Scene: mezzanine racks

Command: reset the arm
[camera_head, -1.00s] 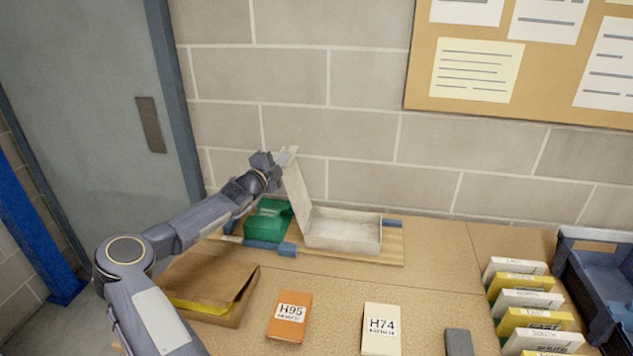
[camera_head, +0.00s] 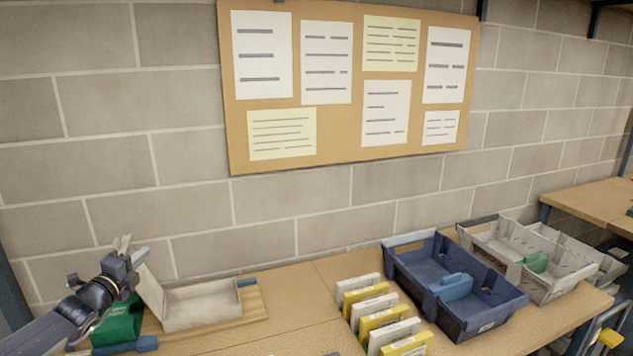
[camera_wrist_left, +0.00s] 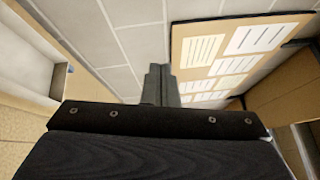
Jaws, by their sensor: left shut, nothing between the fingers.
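My left gripper (camera_head: 126,247) is raised at the left of the head view, beside the upright lid of an open white box. Its fingers also show in the left wrist view (camera_wrist_left: 160,84), close together with nothing between them. The white box (camera_head: 205,305) rests on a wooden board (camera_head: 259,304) on the table. A green item (camera_head: 118,322) sits left of the box, partly behind my arm. My right gripper is not in view.
Several white and yellow cards (camera_head: 382,318) stand in a row mid-table. A blue bin (camera_head: 505,303) with a blue item (camera_head: 452,286) is to their right, then grey bins (camera_head: 552,287). A notice board (camera_head: 340,150) hangs on the wall.

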